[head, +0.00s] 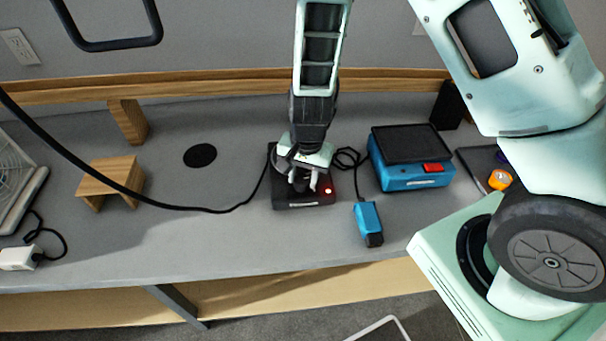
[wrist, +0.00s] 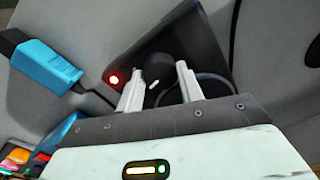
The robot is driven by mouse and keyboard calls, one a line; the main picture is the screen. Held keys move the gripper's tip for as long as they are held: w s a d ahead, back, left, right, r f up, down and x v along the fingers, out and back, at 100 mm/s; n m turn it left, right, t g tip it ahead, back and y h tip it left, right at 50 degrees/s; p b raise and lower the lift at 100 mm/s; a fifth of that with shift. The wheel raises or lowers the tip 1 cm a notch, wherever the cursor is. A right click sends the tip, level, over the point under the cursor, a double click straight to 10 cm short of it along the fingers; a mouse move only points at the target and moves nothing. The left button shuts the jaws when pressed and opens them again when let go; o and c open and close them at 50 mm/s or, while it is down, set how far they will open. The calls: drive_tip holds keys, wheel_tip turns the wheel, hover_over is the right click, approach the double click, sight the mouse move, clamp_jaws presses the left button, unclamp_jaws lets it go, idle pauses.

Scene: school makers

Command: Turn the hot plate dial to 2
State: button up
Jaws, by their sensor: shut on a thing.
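A low black box (head: 285,203) stands on the grey bench, with a lit red lamp (head: 328,190) on its front right. In the wrist view the box (wrist: 190,38) carries a round black dial (wrist: 157,67) with a short white pointer mark, and the red lamp (wrist: 113,79) glows beside it. My gripper (head: 302,182) is over the box. In the wrist view its two pale fingers (wrist: 160,75) are on either side of the dial and shut on it. I see no readable numbers around the dial.
A blue device (head: 412,178) with a black top and red switch stands to the right. A blue handheld block (head: 369,222) lies in front of it. A black cable (head: 150,199) crosses the bench. A wooden stand (head: 113,175) is at left; the bench between is mostly clear.

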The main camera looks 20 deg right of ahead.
sight(308, 180)
drive_tip(key=shift+w, duration=0.1)
drive_tip(key=o, duration=0.7)
drive_tip(key=r+p, duration=0.1)
drive_tip(key=r, duration=1)
drive_tip(key=s+d+r+p, duration=0.1)
drive_tip(key=r, duration=0.5)
drive_tip(key=shift+r+p, duration=0.2)
drive_tip(key=shift+p, duration=0.1)
drive_tip(key=shift+a, duration=0.1)
